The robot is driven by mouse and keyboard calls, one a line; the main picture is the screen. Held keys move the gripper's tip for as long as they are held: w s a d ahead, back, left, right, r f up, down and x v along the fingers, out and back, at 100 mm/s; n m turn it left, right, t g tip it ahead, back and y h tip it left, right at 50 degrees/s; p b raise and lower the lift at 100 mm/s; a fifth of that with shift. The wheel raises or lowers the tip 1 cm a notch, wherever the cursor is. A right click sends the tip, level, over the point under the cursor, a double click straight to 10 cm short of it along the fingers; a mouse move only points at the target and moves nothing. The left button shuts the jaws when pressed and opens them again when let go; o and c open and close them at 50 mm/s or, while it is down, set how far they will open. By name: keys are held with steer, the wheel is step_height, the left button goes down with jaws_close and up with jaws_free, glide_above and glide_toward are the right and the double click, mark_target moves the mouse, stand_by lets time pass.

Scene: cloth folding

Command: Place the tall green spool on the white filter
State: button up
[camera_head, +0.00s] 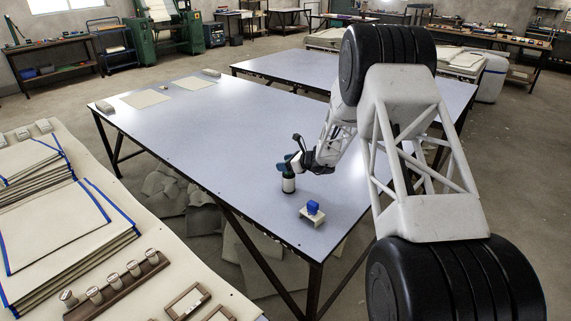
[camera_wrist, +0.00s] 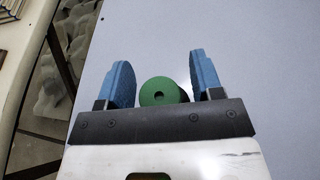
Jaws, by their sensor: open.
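The tall green spool (camera_head: 288,184) stands upright on the blue-grey table in the head view, dark green with a pale band. In the wrist view its round green end (camera_wrist: 160,92) with a dark central hole lies between my two blue fingers. My gripper (camera_head: 288,164) is open at the spool's top, and gaps show between the spool and both fingers (camera_wrist: 158,82). A small white block-like piece (camera_head: 313,219) with a blue top (camera_head: 313,207) sits nearer the table's front edge; I cannot tell whether it is the white filter.
The table (camera_head: 215,120) is wide and mostly clear. Two pale cloth sheets (camera_head: 146,98) lie at its far left. A bench with stacked cloths (camera_head: 50,225) and a row of spools (camera_head: 115,284) stands at the near left. My arm hides part of the table's right side.

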steer(key=shift+r, duration=0.15)
steer(key=shift+s+d+r, duration=0.25)
steer(key=shift+s+d, duration=0.05)
steer(key=shift+d, duration=0.2)
steer(key=v, duration=1)
steer(key=shift+s+d, duration=0.25)
steer(key=shift+r, duration=0.1)
